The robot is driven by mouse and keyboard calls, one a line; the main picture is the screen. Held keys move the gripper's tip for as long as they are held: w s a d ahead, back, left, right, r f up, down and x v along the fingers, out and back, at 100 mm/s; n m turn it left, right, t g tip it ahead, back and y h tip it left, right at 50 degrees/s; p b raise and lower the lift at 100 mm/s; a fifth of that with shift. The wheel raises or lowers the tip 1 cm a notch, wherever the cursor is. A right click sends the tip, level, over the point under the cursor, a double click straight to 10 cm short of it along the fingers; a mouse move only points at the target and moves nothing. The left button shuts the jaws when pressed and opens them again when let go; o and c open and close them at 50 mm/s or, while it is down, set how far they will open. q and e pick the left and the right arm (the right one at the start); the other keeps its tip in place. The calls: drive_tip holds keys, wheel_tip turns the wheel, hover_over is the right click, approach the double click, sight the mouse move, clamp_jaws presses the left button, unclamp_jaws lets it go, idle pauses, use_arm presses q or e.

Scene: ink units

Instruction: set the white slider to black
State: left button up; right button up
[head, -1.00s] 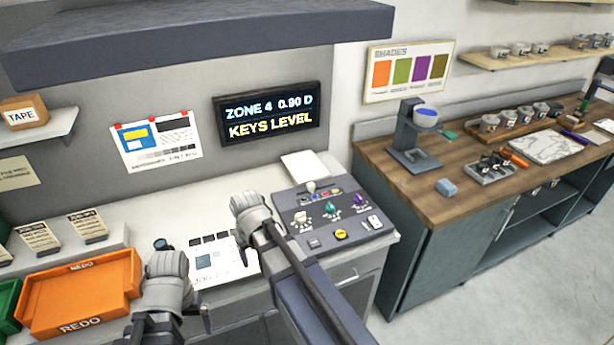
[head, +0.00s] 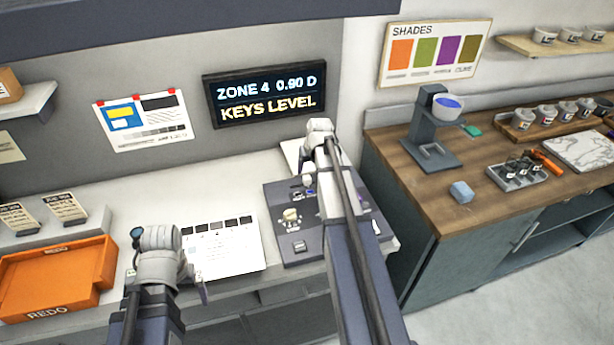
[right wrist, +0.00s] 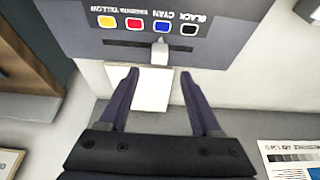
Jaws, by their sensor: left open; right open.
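The white slider (right wrist: 160,52) stands in a dark slot on the grey console in the right wrist view, in line with the blue cyan square (right wrist: 162,24). The black square (right wrist: 189,29) is one place to its right there. My right gripper (right wrist: 158,76) is open and empty, its two fingertips apart, just short of the slider. In the head view the slider's knob (head: 307,181) shows beside my right arm, which covers much of the console (head: 290,250). My left gripper (head: 165,262) is open at the left, near the printed sheet (head: 225,250).
A white pad (head: 293,155) lies behind the console, against the wall side. The screen (head: 265,93) reads "ZONE 4 0.90 D, KEYS LEVEL". An orange REDO tray (head: 60,275) stands at left. A wooden counter (head: 400,165) with a stand is at right.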

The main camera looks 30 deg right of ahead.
sight(307, 177)
drive_tip(key=b+x, duration=0.6)
drive_tip(key=x, duration=0.1)
drive_tip(key=shift+w+f+b, duration=0.1)
drive_tip(key=shift+f+b, duration=0.15)
drive_tip(key=shift+b, duration=0.05)
drive_tip(key=shift+c, duration=0.3)
clamp_jaws()
idle(0.9)
